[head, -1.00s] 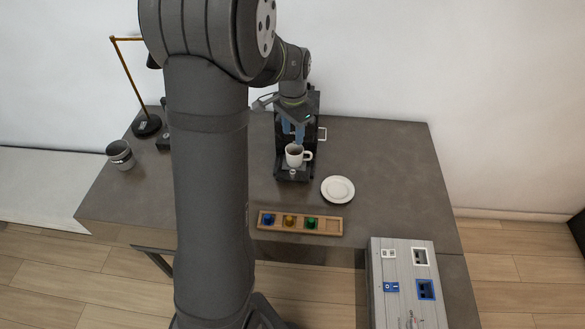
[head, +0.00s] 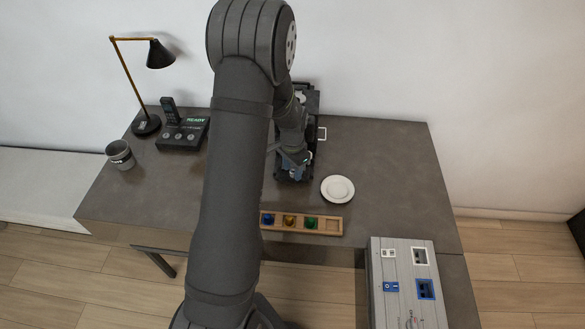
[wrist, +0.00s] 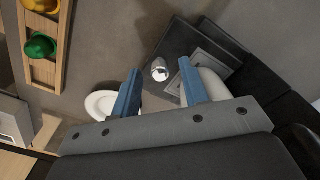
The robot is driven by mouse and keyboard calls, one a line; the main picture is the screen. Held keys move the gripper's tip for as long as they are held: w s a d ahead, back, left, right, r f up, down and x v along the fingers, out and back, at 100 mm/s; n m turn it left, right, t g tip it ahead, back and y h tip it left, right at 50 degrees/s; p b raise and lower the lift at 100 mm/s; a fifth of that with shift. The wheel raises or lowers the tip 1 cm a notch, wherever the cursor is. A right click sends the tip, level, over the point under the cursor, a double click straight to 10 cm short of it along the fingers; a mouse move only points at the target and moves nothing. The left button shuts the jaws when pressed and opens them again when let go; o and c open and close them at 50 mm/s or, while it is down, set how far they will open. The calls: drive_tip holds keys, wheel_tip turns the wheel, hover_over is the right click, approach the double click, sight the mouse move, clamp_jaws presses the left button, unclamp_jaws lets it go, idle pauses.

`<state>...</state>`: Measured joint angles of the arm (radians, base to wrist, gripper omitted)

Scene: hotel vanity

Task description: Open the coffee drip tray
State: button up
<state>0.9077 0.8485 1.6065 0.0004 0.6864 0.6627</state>
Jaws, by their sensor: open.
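The black coffee machine (head: 314,105) stands at the back of the table, partly hidden by my arm. In the wrist view its drip tray (wrist: 212,62) shows as a dark base with a grey plate, and a round silver knob (wrist: 159,74) sticks out at its front. A white cup (wrist: 208,86) is on the tray side, partly behind my right-hand finger. My gripper (head: 293,160) is low at the front of the machine. In the wrist view its blue fingers are open, one on each side of the knob; contact cannot be told.
A white saucer (head: 338,189) lies right of the machine. A wooden holder (head: 333,226) with blue, yellow and green capsules lies in front. A grey box (head: 400,265) stands front right. A lamp (head: 147,125), phone (head: 182,134) and dark mug (head: 120,154) are at left.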

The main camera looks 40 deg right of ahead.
drive_tip(key=shift+f, duration=0.1)
clamp_jaws()
drive_tip(key=s+a, duration=0.5)
drive_tip(key=shift+s+a, duration=0.15)
drive_tip(key=shift+s, duration=0.05)
idle(0.3)
unclamp_jaws()
wheel_tip(320, 180, up, 18)
drive_tip(key=shift+f, duration=0.25)
idle(0.3)
idle(0.4)
